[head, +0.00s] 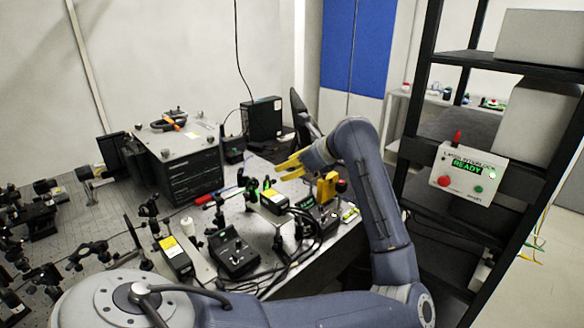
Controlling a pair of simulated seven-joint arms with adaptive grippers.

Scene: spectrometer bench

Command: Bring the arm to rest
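One blue-grey arm of mine shows, which I take to be the right one. It runs from the bottom of the view to an elbow at the lower right, then up and back to the left. Its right gripper (290,168) has yellow fingers pointing left, over the right part of the bench near its far edge. The fingers appear empty, but the gap between them is too small to read. My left gripper is not in view.
Several black devices with cables (236,252) crowd the bench below the gripper. A large grey box (182,160) stands to its left. A black rack (420,95) at right carries a white interlock box (463,173) with a green READY display.

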